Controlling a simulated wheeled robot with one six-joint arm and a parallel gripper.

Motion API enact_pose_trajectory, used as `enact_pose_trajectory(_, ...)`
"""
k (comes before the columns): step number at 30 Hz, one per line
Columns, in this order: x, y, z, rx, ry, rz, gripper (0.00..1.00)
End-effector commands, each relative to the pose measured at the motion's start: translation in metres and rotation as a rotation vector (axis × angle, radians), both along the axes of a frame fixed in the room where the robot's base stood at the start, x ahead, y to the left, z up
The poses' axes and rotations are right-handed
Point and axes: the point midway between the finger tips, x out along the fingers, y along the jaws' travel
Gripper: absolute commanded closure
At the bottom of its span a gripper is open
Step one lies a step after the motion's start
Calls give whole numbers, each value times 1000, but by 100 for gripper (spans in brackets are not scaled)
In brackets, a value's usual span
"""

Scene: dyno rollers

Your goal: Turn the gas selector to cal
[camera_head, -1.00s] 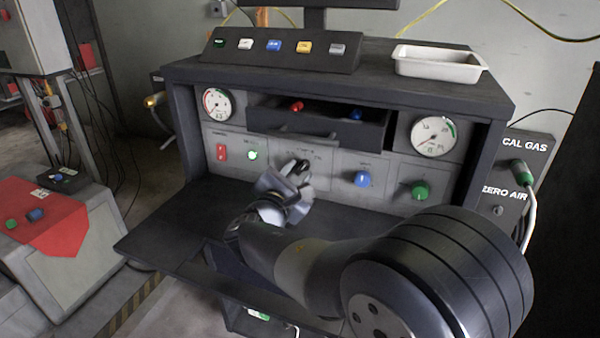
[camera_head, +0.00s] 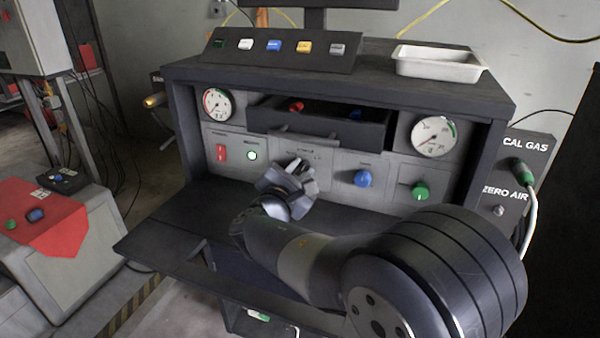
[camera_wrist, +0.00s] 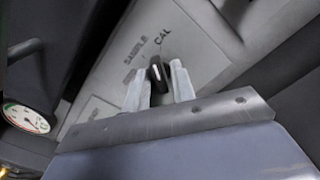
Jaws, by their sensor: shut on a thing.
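The gas selector is a small black knob (camera_wrist: 156,74) with a white line, seen in the wrist view on a grey panel. The printed words SAMPLE and CAL lie just above it in that picture. Its white line points up, roughly between the two words; I cannot tell if it lines up with CAL. My gripper (camera_wrist: 158,84) is shut on the knob, one pale finger on each side. In the head view my gripper (camera_head: 300,174) is at the middle of the panel and hides the knob.
An open drawer (camera_head: 318,137) with red and blue items juts out above my gripper. A blue knob (camera_head: 363,179) and a green knob (camera_head: 420,191) are to the right. A dark shelf (camera_head: 180,228) lies below.

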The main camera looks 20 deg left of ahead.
Motion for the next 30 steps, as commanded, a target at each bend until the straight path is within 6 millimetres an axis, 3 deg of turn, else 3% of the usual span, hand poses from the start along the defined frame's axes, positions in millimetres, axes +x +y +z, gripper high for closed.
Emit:
enact_pose_trajectory(15,0,0,-4,277,-22,-1,98)
enact_pose_trajectory(27,0,0,-1,299,-23,-1,98)
enact_pose_trajectory(28,0,0,-1,298,-22,0,74)
enact_pose_trajectory(30,0,0,-1,298,-23,-1,68)
